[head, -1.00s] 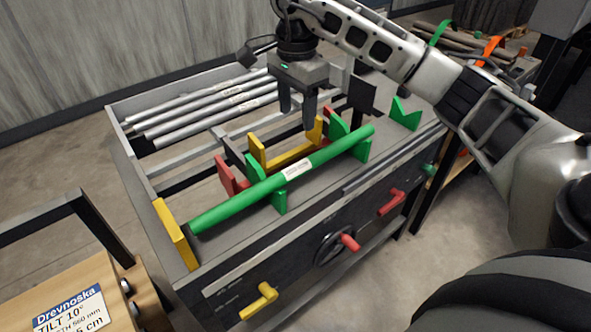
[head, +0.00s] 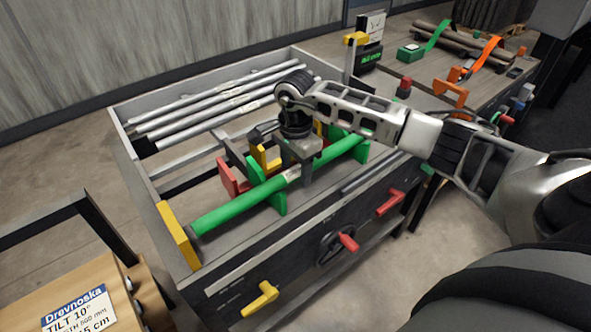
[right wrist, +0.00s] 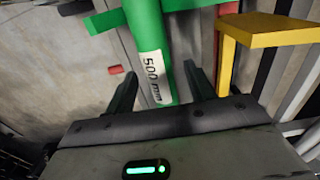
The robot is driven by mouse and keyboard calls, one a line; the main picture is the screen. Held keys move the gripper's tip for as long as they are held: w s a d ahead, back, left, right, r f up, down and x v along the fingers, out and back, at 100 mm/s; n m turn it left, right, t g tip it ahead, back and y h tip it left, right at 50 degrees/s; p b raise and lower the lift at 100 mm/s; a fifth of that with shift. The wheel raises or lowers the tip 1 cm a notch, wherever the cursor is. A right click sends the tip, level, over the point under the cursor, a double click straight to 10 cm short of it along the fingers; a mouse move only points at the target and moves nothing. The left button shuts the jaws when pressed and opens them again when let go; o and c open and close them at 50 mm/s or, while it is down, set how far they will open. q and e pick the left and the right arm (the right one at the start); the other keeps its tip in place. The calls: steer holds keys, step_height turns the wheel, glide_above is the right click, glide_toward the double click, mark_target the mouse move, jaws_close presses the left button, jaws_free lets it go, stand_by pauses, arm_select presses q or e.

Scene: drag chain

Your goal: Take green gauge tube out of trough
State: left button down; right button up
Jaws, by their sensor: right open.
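The green gauge tube (head: 238,206) lies across green V-shaped supports (head: 278,198) on the bench, with a white label near its middle. In the right wrist view the tube (right wrist: 145,25) shows a "500 mm" label (right wrist: 153,76). My right gripper (head: 305,172) is lowered over the tube beside the label, its fingers pointing down. In the right wrist view the open fingers (right wrist: 163,90) stand on either side of the tube, which lies between them. The gripper hides part of the tube in the head view. My left gripper is not in view.
Several grey tubes (head: 215,102) lie in the rear tray. Yellow (right wrist: 270,30) and red (head: 228,177) brackets stand close behind the tube. A yellow end plate (head: 177,235) stands at the tube's left end. Red (head: 390,203) and yellow (head: 260,299) handles stick out in front.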

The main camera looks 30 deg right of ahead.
steer(key=shift+f, duration=0.15)
jaws_close()
